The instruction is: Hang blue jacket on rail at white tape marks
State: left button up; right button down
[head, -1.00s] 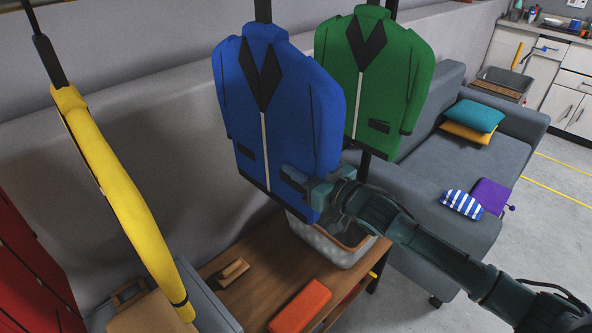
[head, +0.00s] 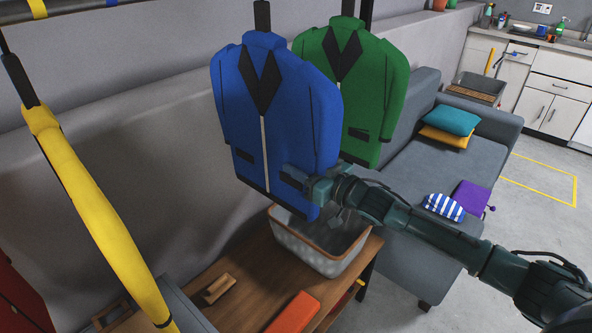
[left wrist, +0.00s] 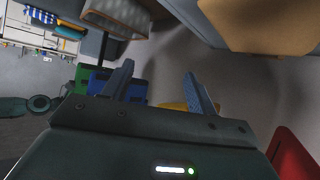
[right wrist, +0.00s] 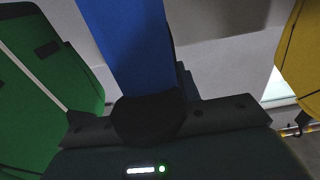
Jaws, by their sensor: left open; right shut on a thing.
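The blue jacket (head: 296,110) hangs upright in the middle of the head view, its black hanger stem running up out of the picture. My right gripper (head: 318,190) is shut on the jacket's lower right edge. In the right wrist view the blue cloth (right wrist: 130,40) rises from between the fingers. A dark rail (head: 75,12) with yellow and blue tape crosses the top left corner; I cannot make out white tape there. My left gripper (left wrist: 157,74) is open and empty in its wrist view and is outside the head view.
A green jacket (head: 378,85) hangs close behind the blue one, and a yellow garment (head: 95,205) hangs at left. Below are a wooden table (head: 262,275), a grey basket (head: 315,250) and an orange item (head: 293,314). A grey sofa (head: 400,190) stands at right.

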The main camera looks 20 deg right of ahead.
pick_arm(q)
jog(key=shift+f+b, duration=0.8)
jog(key=shift+f, duration=0.05)
pick_arm(e)
jog(key=w+d, duration=0.7)
jog(key=d, duration=0.3)
jog(key=shift+d+r, duration=0.15)
jog(key=shift+f, duration=0.25)
dwell(0.5)
jog(key=c, duration=1.2)
grip_release()
jog(key=shift+s, duration=0.1)
jog(key=shift+o, duration=1.4)
jog(key=shift+f, duration=0.1)
pick_arm(q)
jog(key=shift+d+f+b, duration=0.1)
jog(key=shift+f+b, duration=0.35)
jog(key=shift+b, duration=0.15)
pick_arm(e)
jog(key=v, duration=1.3)
